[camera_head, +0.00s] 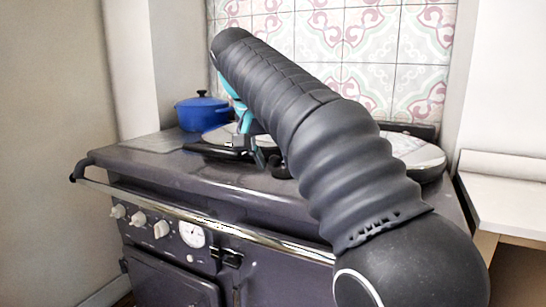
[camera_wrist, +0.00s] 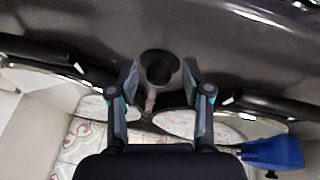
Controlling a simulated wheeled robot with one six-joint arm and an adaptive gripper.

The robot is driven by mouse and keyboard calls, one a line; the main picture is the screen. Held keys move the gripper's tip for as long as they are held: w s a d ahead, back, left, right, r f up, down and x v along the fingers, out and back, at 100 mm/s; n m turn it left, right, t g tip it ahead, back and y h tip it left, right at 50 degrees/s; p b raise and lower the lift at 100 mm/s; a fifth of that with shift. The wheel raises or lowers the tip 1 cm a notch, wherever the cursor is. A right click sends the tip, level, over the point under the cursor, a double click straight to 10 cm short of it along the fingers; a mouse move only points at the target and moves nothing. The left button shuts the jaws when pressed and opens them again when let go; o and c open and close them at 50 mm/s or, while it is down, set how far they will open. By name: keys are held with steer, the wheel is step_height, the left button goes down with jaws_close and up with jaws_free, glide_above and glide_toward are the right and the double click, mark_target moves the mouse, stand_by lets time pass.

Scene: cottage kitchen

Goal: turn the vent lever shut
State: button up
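In the wrist view, a dark round fitting (camera_wrist: 160,66) sits on the top of the dark range cooker, with a short pale-brown lever (camera_wrist: 150,101) extending from it towards the tiled wall. I take this to be the vent lever. My gripper (camera_wrist: 160,76) is open, with one finger on each side of the fitting and lever. Both fingers look apart from the lever, though their height above it is hard to tell. In the head view, my gripper (camera_head: 256,146) is low over the cooker top, partly behind my arm, and the lever is hidden.
The range cooker (camera_head: 180,172) has round lids on either side of my gripper, the right one (camera_head: 415,153) and the left partly covered. A blue pot (camera_head: 202,112) stands at the back left. A chrome rail (camera_head: 215,219) runs along the front. A tiled wall (camera_head: 320,35) is behind.

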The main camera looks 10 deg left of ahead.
steer(key=shift+r, duration=0.1)
steer(key=v, duration=0.7)
stand_by(0.5)
steer(key=shift+s+r, duration=0.1)
steer(key=shift+s, duration=0.1)
